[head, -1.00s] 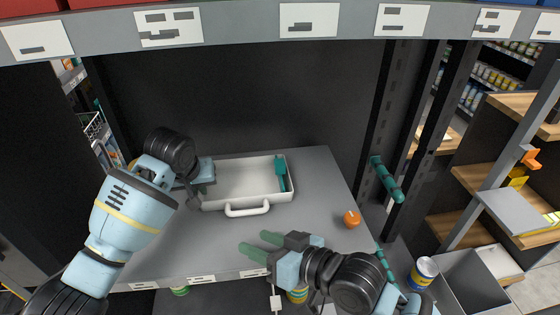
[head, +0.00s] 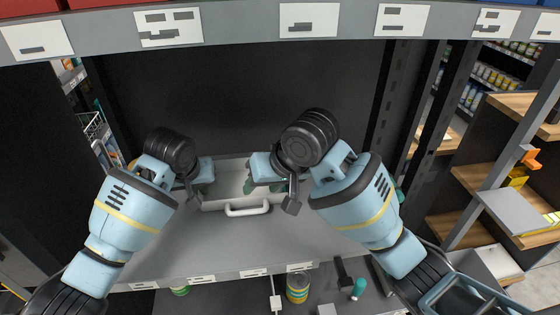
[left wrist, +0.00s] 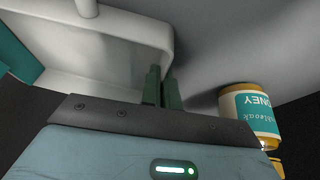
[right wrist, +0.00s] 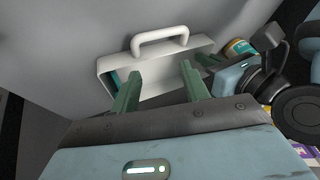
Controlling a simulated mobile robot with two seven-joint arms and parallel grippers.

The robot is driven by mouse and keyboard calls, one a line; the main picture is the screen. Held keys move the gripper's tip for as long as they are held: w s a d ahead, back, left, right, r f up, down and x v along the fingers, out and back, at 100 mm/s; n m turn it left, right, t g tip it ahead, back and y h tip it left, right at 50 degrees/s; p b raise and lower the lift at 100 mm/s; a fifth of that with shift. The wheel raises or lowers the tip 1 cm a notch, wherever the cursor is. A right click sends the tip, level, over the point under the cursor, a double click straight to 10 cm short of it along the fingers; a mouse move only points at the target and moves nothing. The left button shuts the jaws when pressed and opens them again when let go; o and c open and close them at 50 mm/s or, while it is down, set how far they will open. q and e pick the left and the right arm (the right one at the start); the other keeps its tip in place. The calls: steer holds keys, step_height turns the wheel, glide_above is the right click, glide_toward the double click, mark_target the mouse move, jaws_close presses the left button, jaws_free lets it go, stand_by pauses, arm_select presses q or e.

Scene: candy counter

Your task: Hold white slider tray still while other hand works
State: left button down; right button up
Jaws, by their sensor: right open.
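The white slider tray (head: 228,184) lies on the grey shelf with its handle (head: 247,210) towards the front. My left gripper (head: 203,188) is at the tray's left end; in the left wrist view its fingers (left wrist: 162,90) are close together on the tray wall. My right gripper (head: 262,186) is over the tray's right part, open. In the right wrist view its fingers (right wrist: 162,86) are apart, with the tray (right wrist: 165,75) beyond them. A teal piece in the tray shows in the left wrist view (left wrist: 16,62) and partly in the right wrist view; my right gripper hides it in the head view.
A honey jar (left wrist: 250,112) stands beside the tray near my left gripper. The shelf front (head: 225,240) is clear. A lower shelf holds a can (head: 297,287) and a teal-handled tool (head: 357,289). A dark wall is behind the tray.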

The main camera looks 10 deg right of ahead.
steer(key=w+d+r+m+h, duration=0.2)
steer(key=w+d+r+h, duration=0.3)
steer(key=r, duration=0.3)
steer(key=shift+y, duration=0.3)
steer(key=x, duration=0.8)
steer(key=w+x, duration=0.1)
steer(key=x, duration=0.3)
steer(key=shift+w+f, duration=0.1)
steer(key=shift+f, duration=0.05)
jaws_close()
